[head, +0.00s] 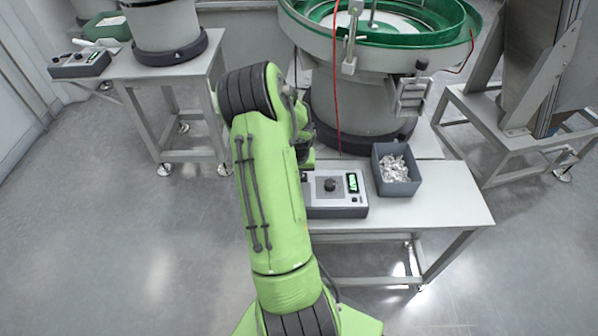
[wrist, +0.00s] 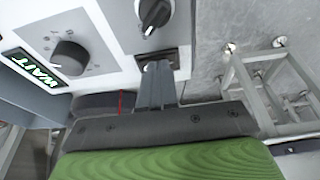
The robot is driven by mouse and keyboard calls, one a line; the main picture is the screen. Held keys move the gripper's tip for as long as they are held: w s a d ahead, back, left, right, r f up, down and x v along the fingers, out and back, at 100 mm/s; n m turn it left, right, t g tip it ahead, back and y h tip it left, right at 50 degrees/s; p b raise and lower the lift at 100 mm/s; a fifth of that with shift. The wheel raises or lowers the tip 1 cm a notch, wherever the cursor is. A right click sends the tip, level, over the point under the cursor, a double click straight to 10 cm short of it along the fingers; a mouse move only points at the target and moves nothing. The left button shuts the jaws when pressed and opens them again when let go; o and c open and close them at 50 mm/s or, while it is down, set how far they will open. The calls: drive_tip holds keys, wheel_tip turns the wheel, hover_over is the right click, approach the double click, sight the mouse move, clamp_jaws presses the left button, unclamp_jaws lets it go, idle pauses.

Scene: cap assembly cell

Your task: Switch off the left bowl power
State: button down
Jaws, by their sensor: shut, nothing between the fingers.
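A grey-white control box (head: 335,193) with a dark knob and green-lit display stands on the table before the large green-rimmed bowl feeder (head: 370,90). In the wrist view, the box's panel (wrist: 110,35) shows a dial (wrist: 68,58), a display (wrist: 35,66) reading "WAIT", a black selector knob (wrist: 153,12) and a dark switch (wrist: 173,60). My gripper (wrist: 155,68) is shut and empty, its fingertips at the switch and partly covering it. Contact and switch position cannot be told. In the head view my arm hides the gripper and the box's left part.
Another control box (head: 80,63) sits on the left table (head: 115,67) beside another feeder base (head: 165,30). A grey bin (head: 397,170) of small metallic parts stands right of the near box. A red cable (head: 337,100) hangs before the large feeder. The floor at left is clear.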

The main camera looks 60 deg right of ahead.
drive_tip(key=w+p+v, duration=0.1)
drive_tip(key=p+v, duration=0.4)
drive_tip(key=v, duration=0.8)
drive_tip(key=shift+d+r, duration=0.2)
drive_tip(key=shift+r, duration=0.3)
drive_tip(key=shift+s+d, duration=0.1)
drive_tip(key=d+p, duration=0.1)
drive_tip(key=p, duration=0.1)
drive_tip(key=w+d+g+y+p, duration=0.1)
drive_tip(key=p, duration=0.1)
drive_tip(key=d+g+y+p, duration=0.1)
drive_tip(key=shift+w+d+r+p, duration=0.15)
drive_tip(key=shift+w+r+p, duration=0.1)
drive_tip(key=shift+p, duration=0.15)
drive_tip(key=shift+f, duration=0.1)
drive_tip(key=f+b, duration=0.1)
drive_tip(key=f, duration=0.3)
drive_tip(key=s+f, duration=0.1)
drive_tip(key=f, duration=0.4)
drive_tip(key=f+b, duration=0.1)
drive_tip(key=f, duration=0.4)
drive_tip(key=shift+s+d+b, duration=0.25)
drive_tip(key=shift+d+b, duration=0.1)
drive_tip(key=shift+d, duration=0.05)
